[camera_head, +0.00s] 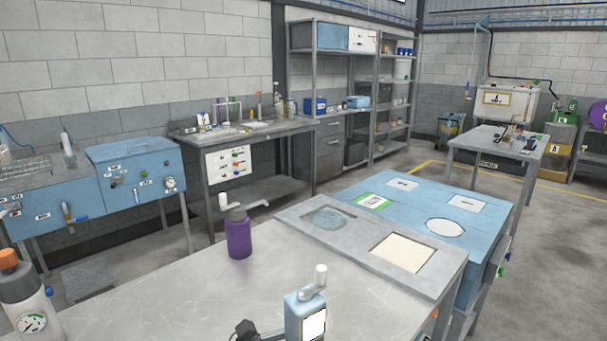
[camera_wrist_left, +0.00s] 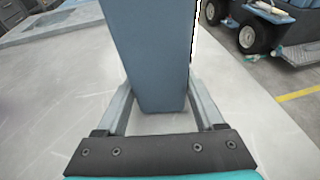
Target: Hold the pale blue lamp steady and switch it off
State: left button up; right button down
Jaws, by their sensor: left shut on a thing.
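The pale blue lamp (camera_head: 297,313) stands upright near the front edge of the metal table in the head view, its lower part cut off by the frame. It has a boxy body, a bright white panel on its right face and a pale, upturned arm on top. In the left wrist view the lamp's blue body (camera_wrist_left: 155,55) fills the middle. My left gripper (camera_wrist_left: 161,106) is shut on it, one finger along each side. I cannot make out a switch on the faces that show. My right gripper is in neither view.
A purple bottle with a pump top (camera_head: 238,235) stands behind the lamp to the left. A grey bottle with a gauge (camera_head: 27,303) is at the left edge. A grey tray (camera_head: 353,243) lies beyond. The metal table (camera_head: 180,300) is bare between them.

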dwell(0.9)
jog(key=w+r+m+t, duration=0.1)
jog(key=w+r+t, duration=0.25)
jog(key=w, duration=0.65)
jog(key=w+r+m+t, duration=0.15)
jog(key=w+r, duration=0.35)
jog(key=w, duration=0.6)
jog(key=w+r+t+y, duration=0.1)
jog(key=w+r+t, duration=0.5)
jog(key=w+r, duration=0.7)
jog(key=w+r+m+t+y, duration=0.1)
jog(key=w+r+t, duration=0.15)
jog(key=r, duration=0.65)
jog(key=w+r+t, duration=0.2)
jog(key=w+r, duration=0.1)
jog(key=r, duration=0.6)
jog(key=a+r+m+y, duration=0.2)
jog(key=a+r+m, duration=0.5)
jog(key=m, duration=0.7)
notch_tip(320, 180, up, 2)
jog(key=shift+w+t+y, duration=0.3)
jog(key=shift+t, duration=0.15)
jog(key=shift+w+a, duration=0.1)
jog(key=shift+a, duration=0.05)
